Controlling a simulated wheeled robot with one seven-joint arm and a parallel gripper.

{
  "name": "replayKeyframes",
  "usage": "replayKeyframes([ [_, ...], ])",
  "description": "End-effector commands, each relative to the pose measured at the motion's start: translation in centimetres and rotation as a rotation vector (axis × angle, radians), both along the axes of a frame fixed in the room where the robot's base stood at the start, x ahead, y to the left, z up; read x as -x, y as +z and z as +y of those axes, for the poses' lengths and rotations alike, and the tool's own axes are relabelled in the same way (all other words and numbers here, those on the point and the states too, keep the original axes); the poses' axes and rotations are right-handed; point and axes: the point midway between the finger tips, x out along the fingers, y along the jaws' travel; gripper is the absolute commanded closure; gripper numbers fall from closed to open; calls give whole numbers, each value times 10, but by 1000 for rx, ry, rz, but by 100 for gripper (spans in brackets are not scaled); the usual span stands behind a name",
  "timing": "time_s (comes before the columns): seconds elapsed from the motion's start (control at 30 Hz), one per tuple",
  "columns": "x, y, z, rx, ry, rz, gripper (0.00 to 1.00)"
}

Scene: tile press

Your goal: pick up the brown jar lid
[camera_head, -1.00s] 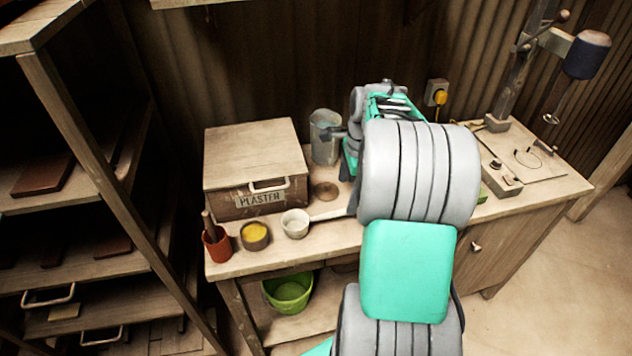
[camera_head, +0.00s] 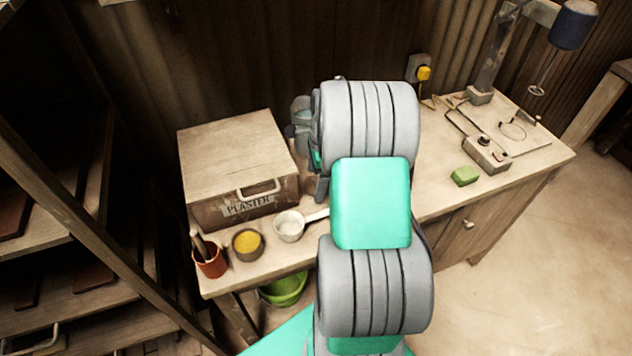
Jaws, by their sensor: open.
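The brown jar lid cannot be made out now; a flat round brown disc, likely the lid, lay on the bench right of the plaster box in the earlier view. That spot is now mostly behind my arm. My gripper (camera_head: 305,163) is partly hidden behind my own grey and green arm links, over the bench just right of the plaster box. Two dark grey finger parts show at the arm's left edge, set well apart, so it looks open. I see nothing held between them.
In front are a white ladle (camera_head: 290,226), a yellow-filled bowl (camera_head: 247,242) and a red pot (camera_head: 210,262). A green block (camera_head: 465,175) lies to the right.

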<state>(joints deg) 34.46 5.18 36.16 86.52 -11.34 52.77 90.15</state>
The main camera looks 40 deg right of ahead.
Motion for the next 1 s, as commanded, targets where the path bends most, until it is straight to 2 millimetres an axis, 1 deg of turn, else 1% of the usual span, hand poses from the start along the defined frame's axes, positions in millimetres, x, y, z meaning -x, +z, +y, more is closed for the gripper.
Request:
replayKeyframes([
  [0.23,0,-3,-1,1,-1,-2,8],
  [1.0,0,-3,-2,1,-3,-1,71],
])
